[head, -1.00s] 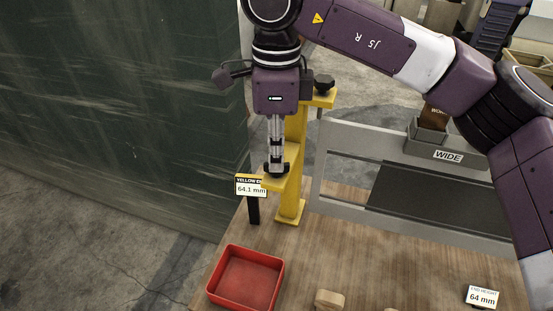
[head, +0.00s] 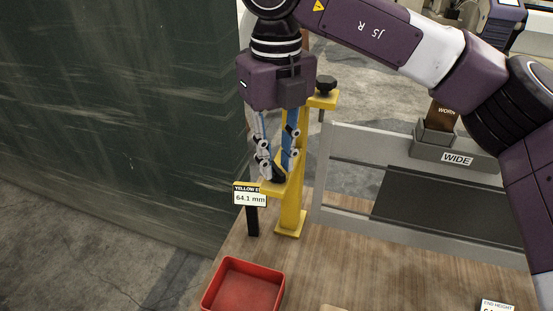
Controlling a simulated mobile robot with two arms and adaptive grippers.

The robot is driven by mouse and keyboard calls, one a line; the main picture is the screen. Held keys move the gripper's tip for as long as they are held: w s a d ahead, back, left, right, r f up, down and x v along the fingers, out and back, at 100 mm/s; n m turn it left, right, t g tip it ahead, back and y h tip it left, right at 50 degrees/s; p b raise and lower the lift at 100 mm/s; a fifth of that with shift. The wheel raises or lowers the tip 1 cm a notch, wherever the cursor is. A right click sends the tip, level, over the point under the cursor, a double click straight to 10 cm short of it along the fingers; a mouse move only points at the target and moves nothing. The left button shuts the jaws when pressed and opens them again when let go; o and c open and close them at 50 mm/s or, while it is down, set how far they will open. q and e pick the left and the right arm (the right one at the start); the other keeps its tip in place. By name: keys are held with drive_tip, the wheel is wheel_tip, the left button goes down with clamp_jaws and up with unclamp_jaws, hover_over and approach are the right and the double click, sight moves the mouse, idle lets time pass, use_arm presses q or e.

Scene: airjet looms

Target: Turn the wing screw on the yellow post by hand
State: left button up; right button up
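The yellow post (head: 291,205) stands upright on the wooden bench, with an arm low on its left side and another at its top. My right gripper (head: 272,174) points down over the lower arm, its fingers apart higher up and their tips close around a dark part there. The wing screw at that spot is mostly hidden by the fingers; I cannot tell whether they press on it. A black knob (head: 326,84) sits on the top arm. A yellow-topped display (head: 249,197) beside the post reads 64.1 mm. My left gripper is out of view.
A red tray (head: 243,290) lies on the bench (head: 375,270) in front of the post. A grey frame (head: 322,180) with a block labelled WIDE (head: 455,158) stands to the right. A dark green panel (head: 120,120) fills the left. A small display (head: 496,305) is cut off at bottom right.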

drive_tip(key=shift+r, duration=0.15)
wheel_tip(320, 180, up, 6)
drive_tip(key=p, duration=0.4)
idle(0.3)
